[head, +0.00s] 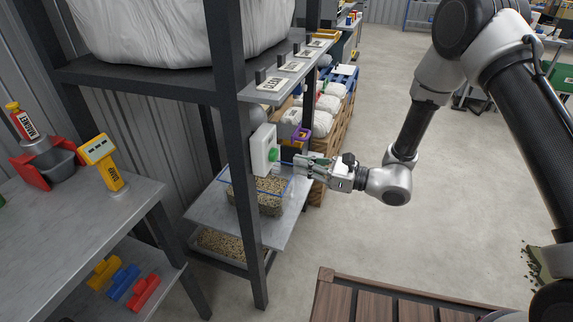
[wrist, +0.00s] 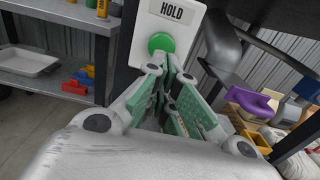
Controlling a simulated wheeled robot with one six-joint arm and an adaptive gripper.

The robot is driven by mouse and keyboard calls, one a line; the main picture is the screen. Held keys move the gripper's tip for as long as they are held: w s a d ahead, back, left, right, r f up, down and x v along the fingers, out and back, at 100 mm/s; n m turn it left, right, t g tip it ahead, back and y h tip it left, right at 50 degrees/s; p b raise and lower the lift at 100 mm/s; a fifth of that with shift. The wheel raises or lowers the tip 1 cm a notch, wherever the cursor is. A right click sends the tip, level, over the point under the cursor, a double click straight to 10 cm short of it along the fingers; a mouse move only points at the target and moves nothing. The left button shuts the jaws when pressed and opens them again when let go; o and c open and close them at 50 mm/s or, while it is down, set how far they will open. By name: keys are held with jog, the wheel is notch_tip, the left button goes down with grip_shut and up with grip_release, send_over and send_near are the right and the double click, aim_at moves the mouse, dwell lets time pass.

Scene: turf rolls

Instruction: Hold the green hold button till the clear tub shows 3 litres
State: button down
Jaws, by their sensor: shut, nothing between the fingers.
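The green hold button (head: 273,154) is on a white box (head: 262,146) fixed to the dark shelf post in the head view. In the wrist view the round green button (wrist: 161,42) sits under a "HOLD" label on the white plate (wrist: 181,15). The clear tub (head: 232,187) stands on the grey shelf below the box, with tan pellets in it; its level marks are too small to read. My gripper (head: 300,163) is shut and empty, its fingertips (wrist: 170,62) right at the lower part of the button. I cannot tell whether they touch or press it.
A large white bag (head: 170,35) rests on the upper shelf. A lower tray (head: 222,243) holds more pellets. A purple bin (wrist: 250,104) is right in the wrist view.

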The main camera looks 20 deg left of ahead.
jog(key=d, duration=0.7)
jog(key=shift+s+d, duration=0.25)
jog(key=shift+s, duration=0.1)
jog(key=shift+w, duration=0.1)
dwell(0.3)
